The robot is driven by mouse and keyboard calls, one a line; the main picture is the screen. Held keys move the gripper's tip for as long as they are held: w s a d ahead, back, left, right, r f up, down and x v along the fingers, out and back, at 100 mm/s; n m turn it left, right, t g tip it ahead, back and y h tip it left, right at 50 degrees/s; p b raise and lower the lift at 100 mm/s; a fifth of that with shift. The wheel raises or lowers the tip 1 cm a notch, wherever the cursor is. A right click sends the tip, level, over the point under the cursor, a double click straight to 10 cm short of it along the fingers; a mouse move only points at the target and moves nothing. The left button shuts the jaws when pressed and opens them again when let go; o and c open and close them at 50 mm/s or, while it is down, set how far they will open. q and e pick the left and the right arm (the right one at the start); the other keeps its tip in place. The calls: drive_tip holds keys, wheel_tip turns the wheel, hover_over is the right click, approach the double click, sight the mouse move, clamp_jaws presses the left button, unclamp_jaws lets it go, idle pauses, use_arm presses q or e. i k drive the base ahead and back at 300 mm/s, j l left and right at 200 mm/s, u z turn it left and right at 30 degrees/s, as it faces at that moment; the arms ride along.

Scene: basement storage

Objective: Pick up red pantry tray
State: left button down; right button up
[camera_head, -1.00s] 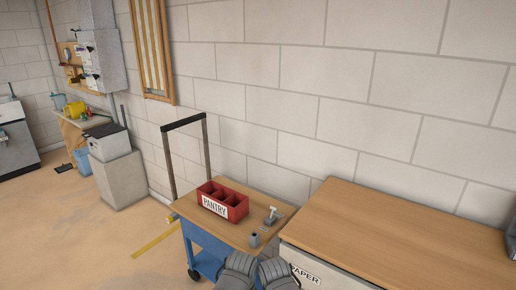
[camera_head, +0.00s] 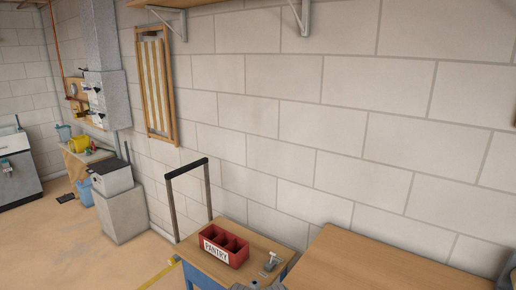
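The red pantry tray (camera_head: 224,247) sits on the wooden top of a small blue cart (camera_head: 203,277), low in the head view and left of its middle. It is an open box with several compartments, which look empty, and a white PANTRY label on its front. Only slivers of grey parts, probably my arms, show at the bottom edge below the tray, apart from it. Neither gripper's fingers can be seen, and nothing is holding the tray.
The cart's black handle (camera_head: 186,169) rises behind left. A wider wooden-topped cabinet (camera_head: 370,264) stands to the right against the block wall (camera_head: 300,130).

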sight(233, 250)
drive_tip(key=i+j+z, duration=0.3)
drive_tip(key=j, duration=0.25)
drive_tip(key=i+j+z, duration=0.1)
drive_tip(key=j+z, duration=0.15)
drive_tip(key=j, duration=0.35)
drive_tip(key=i+j+z, duration=0.1)
drive_tip(key=j+z, duration=0.2)
drive_tip(key=j, duration=0.35)
drive_tip(key=j+z, duration=0.3)
drive_tip(key=j, duration=0.35)
drive_tip(key=i, duration=0.05)
